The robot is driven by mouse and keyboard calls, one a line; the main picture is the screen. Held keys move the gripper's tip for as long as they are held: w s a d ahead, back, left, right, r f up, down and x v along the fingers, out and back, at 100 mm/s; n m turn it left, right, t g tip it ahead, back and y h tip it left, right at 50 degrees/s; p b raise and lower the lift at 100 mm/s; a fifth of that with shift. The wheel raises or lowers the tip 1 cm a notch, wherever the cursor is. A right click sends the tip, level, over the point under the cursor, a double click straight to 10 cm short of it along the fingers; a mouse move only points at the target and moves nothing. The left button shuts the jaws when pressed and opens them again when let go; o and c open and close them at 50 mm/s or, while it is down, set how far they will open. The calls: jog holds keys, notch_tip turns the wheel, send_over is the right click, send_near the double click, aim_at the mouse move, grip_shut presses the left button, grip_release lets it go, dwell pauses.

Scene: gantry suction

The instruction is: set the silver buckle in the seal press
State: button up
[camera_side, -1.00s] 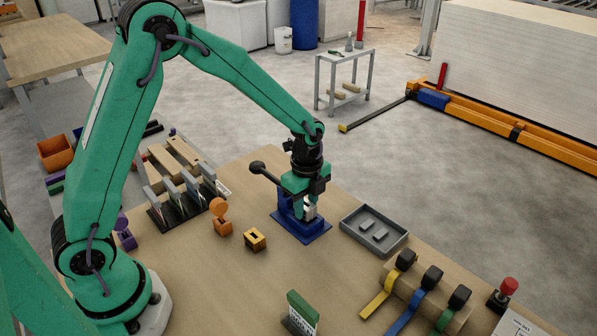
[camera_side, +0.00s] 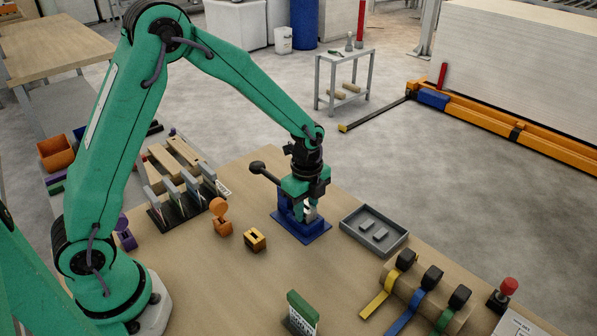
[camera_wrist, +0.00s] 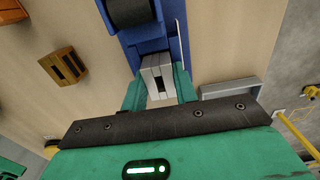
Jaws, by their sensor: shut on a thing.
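The silver buckle (camera_wrist: 157,77) is between the two green fingers of my gripper (camera_wrist: 159,92) in the wrist view. My gripper (camera_side: 307,212) is shut on it, low over the blue seal press (camera_side: 313,236) in the side view. The press has a blue base and a lever with a dark ball knob (camera_side: 257,168). Its blue body and a dark roller-like part (camera_wrist: 130,12) show just beyond the buckle in the wrist view. The fingers partly cover the buckle in the side view, and I cannot tell whether it touches the press.
A grey tray (camera_side: 402,240) with two small grey blocks stands right of the press. An orange slotted block (camera_side: 255,240) and an orange stand (camera_side: 221,225) are at the left. Yellow, blue and green straps (camera_side: 425,300) lie at the front right. The table between is clear.

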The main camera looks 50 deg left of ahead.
jog(key=shift+r, duration=0.45)
jog(key=shift+r, duration=0.1)
jog(key=shift+a+r+n, duration=0.25)
jog(key=shift+r+n, duration=0.35)
jog(key=shift+n, duration=0.1)
jog(key=shift+a+r+n, duration=0.2)
jog(key=shift+r+n, duration=0.35)
jog(key=shift+n, duration=0.15)
jog(key=s+a+r+n, duration=0.1)
jog(key=a+r+n, duration=0.1)
jog(key=r+n, duration=0.4)
jog(key=s+a+r+n, duration=0.1)
jog(key=a+r+n, duration=0.1)
jog(key=r+n, duration=0.5)
jog(key=shift+s+n, duration=0.35)
jog(key=shift+n, duration=0.75)
jog(key=shift+f, duration=0.1)
jog(key=w+d+f+m, duration=0.1)
jog(key=f+m, duration=0.3)
jog(key=m, duration=0.5)
jog(key=w+d+f+m, duration=0.1)
jog(key=d+f+m, duration=0.2)
jog(key=m, duration=0.6)
jog(key=shift+w+d+f, duration=0.3)
jog(key=shift+d+f, duration=0.05)
jog(key=shift+d, duration=0.05)
